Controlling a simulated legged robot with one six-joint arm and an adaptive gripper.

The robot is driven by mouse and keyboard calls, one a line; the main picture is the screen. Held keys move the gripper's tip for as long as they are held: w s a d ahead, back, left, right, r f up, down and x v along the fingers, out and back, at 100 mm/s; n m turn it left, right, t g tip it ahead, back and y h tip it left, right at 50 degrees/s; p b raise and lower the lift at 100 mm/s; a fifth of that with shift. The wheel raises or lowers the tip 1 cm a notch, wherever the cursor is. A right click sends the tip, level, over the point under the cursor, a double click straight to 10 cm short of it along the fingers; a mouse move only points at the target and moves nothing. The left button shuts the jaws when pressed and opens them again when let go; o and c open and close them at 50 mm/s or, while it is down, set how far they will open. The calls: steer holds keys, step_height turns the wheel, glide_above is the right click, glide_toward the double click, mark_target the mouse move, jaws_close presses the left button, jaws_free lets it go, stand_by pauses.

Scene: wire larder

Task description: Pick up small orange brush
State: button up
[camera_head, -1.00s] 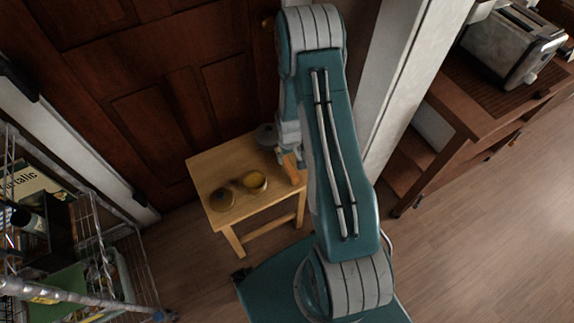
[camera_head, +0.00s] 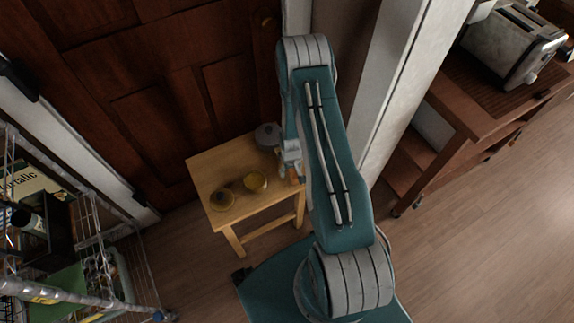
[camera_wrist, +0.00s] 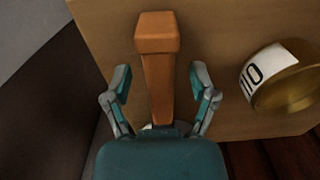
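The small orange brush (camera_wrist: 157,60) lies on the small wooden table (camera_head: 232,158). In the wrist view it runs upright through the picture, its wide block end at the top and its narrower part reaching down between my fingers. My gripper (camera_wrist: 158,80) is open, one finger on each side of the brush with a gap on both sides. The lower end of the brush is hidden by my gripper's body. In the head view my gripper (camera_head: 289,165) is over the table's right side and my arm hides most of the brush.
A yellow container (camera_head: 255,182), which shows with a white label in the wrist view (camera_wrist: 268,75), and another round container (camera_head: 222,198) stand on the table. A grey round object (camera_head: 267,136) is at its back. A wire rack (camera_head: 105,250) stands left; a toaster (camera_head: 513,42) sits on a brown cart right.

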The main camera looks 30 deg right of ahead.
jaws_close()
steer(key=shift+r, duration=0.1)
steer(key=shift+r, duration=0.2)
step_height(320, 180, up, 3)
steer(key=shift+s, duration=0.15)
steer(key=s+a+r, duration=0.4)
steer(key=s+r, duration=0.5)
steer(key=s, duration=0.4)
steer(key=shift+r, duration=0.2)
